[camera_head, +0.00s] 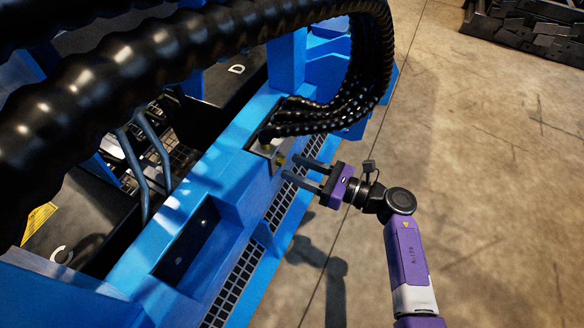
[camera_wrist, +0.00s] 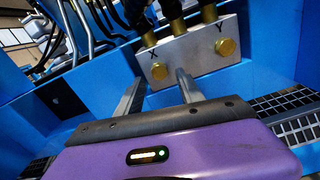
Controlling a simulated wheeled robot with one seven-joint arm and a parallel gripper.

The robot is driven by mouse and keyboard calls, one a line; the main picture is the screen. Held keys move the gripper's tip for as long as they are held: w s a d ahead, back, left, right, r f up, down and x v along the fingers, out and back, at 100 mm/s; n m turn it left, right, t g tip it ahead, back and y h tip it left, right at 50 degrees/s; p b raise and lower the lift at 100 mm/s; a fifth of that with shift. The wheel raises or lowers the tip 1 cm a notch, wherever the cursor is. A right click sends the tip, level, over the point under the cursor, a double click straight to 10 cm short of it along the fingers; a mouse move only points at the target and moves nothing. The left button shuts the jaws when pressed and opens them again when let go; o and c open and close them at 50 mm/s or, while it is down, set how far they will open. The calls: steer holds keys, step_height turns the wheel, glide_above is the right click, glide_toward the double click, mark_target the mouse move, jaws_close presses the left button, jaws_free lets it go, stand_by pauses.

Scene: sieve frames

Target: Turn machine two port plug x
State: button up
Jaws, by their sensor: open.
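The blue machine (camera_head: 226,170) carries a metal port block with black hoses entering its top. In the wrist view the block (camera_wrist: 190,55) bears the letters X and Y. The round brass plug x (camera_wrist: 159,71) sits below the X, and a second brass plug (camera_wrist: 228,47) sits by the Y. My gripper (camera_head: 291,165) is open and points at the block from the right. In the wrist view my gripper (camera_wrist: 161,75) has its fingers to either side of plug x. I cannot tell whether they reach around it. No machine number is readable.
Thick black ribbed hoses (camera_head: 230,35) arch above and behind the block. A dark grate (camera_head: 236,283) runs along the machine's lower side. The concrete floor (camera_head: 480,180) to the right is open, with a dark bin of flat pieces (camera_head: 530,30) at the far right.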

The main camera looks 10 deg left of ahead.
steer(key=shift+x, duration=0.9)
jaws_close()
